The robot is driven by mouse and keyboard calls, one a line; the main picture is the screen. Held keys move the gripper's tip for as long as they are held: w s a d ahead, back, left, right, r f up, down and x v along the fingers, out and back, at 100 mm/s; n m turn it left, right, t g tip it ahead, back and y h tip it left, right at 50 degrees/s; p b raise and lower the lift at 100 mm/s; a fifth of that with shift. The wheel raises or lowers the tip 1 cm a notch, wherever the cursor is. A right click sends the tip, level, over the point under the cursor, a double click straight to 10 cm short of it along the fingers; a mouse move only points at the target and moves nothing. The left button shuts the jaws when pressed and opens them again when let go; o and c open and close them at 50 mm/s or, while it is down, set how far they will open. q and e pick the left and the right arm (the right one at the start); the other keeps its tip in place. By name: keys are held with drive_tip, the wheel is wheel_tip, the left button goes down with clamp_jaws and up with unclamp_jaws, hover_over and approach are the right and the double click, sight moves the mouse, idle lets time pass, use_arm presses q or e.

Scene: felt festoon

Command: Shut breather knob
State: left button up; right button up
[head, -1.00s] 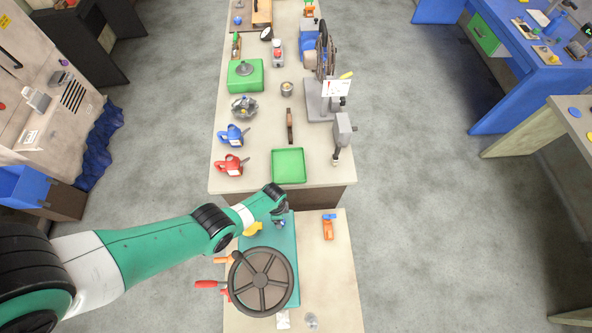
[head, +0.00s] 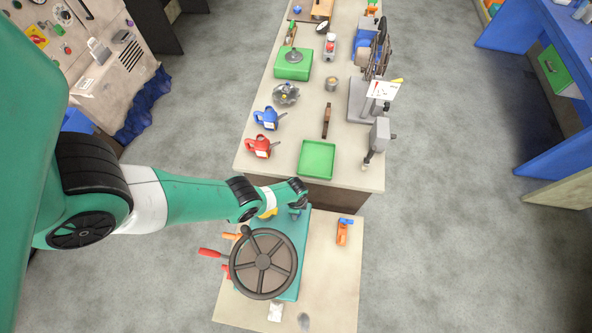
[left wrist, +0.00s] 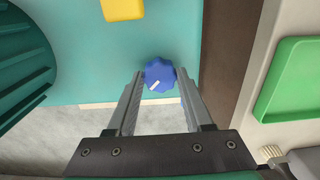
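The blue breather knob (left wrist: 160,74) sits on a teal housing (left wrist: 110,60) in the left wrist view. It has a white pointer mark toward its lower left. My left gripper (left wrist: 160,76) has a fingertip close against each side of the knob, with no clear gap visible. In the head view, my left gripper (head: 296,213) is over the far end of the teal housing (head: 288,290), and my wrist largely hides the knob there. My right gripper is in neither view.
A large dark handwheel (head: 263,264) stands on the housing, nearer than the gripper. A yellow part (left wrist: 123,8) is close to the knob. A red-handled lever (head: 210,253) sticks out left. An orange-and-blue item (head: 343,232) lies to the right. A green tray (head: 317,160) is on the bench beyond.

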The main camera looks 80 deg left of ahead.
use_arm(q)
clamp_jaws()
drive_tip(key=shift+n, duration=0.4)
drive_tip(key=n, duration=0.3)
drive_tip(key=shift+n, duration=0.3)
drive_tip(key=n, duration=0.4)
drive_tip(key=shift+n+b, duration=0.3)
drive_tip(key=shift+b, duration=0.1)
drive_tip(key=n, duration=0.9)
